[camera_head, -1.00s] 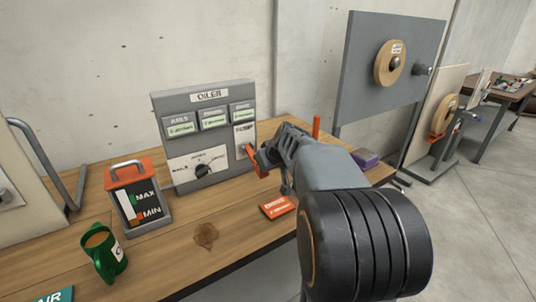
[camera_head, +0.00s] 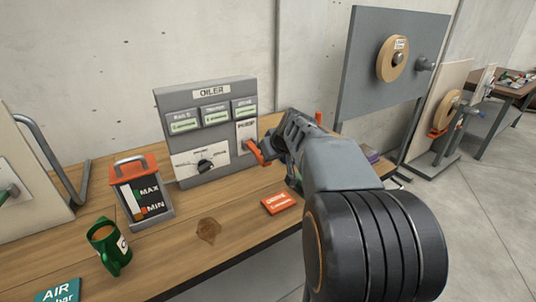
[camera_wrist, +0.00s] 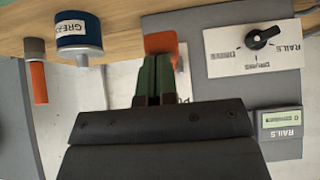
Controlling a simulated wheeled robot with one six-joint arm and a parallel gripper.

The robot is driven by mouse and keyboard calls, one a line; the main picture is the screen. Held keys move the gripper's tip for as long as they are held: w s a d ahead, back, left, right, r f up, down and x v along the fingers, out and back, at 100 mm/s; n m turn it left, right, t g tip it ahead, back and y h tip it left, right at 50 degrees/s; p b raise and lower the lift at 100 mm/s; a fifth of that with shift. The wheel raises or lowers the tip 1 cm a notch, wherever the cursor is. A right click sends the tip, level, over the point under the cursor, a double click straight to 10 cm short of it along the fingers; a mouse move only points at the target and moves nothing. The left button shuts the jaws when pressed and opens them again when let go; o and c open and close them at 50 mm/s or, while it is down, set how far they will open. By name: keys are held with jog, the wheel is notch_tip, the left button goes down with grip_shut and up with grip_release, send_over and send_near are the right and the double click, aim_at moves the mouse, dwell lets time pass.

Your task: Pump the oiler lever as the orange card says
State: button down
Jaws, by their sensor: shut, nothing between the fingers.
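The grey oiler box (camera_head: 158,104) stands on the bench against the wall, with three small displays, a selector knob (camera_head: 205,165) and an orange lever (camera_head: 255,151) on its right side. The lever angles down toward the front. My gripper (camera_head: 268,153) is shut and empty, its tips at the lever. In the wrist view the green fingertips (camera_wrist: 155,79) lie close together just below the orange lever end (camera_wrist: 160,42); whether they touch cannot be told. The orange card (camera_head: 278,203) lies flat on the bench in front of the box; its writing is too small to read.
A brown stain (camera_head: 208,231) marks the bench. A blue labelled can (camera_wrist: 79,30) shows in the wrist view. A grey panel (camera_head: 365,80) stands behind right.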

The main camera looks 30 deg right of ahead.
jog(key=v, duration=1)
jog(key=shift+s, duration=0.35)
dwell(0.5)
jog(key=s+a+f+m+g+p, duration=0.2)
jog(key=s+f+m+p, duration=0.1)
jog(key=s+f+m, duration=0.15)
jog(key=s+a+n+g+p, duration=0.1)
jog(key=s+a+n+p, duration=0.1)
jog(key=a, duration=0.5)
jog(key=s+a+n+g+p, duration=0.1)
jog(key=s+a+n+p, duration=0.1)
jog(key=s+a+p, duration=0.2)
jog(key=a+p, duration=0.3)
jog(key=shift+s, duration=0.3)
